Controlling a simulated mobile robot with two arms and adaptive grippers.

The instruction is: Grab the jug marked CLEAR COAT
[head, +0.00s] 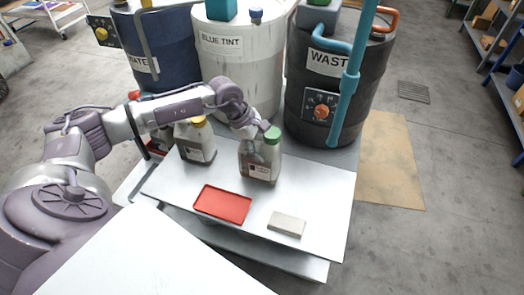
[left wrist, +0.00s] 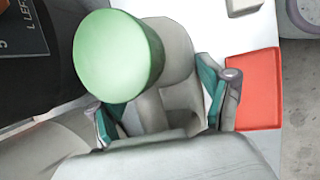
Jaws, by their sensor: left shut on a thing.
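A grey jug with a green cap (head: 260,166) stands upright on the light metal bench. The label on its front is too small to read. My left gripper (head: 262,130) is at the top of this jug, shut on it. In the left wrist view the green cap (left wrist: 118,55) is large and close, and the teal-padded fingers (left wrist: 164,112) lie on either side of the jug's handle. A second grey jug with a yellow cap (head: 195,146) stands to the left, its label also unreadable. My right gripper is not in view.
A red tray (head: 222,204) and a pale block (head: 287,224) lie on the bench (head: 325,195) in front of the jugs. Blue, white and black drums (head: 330,95) stand close behind, with a teal pipe (head: 350,85) at the black one. The bench's right side is clear.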

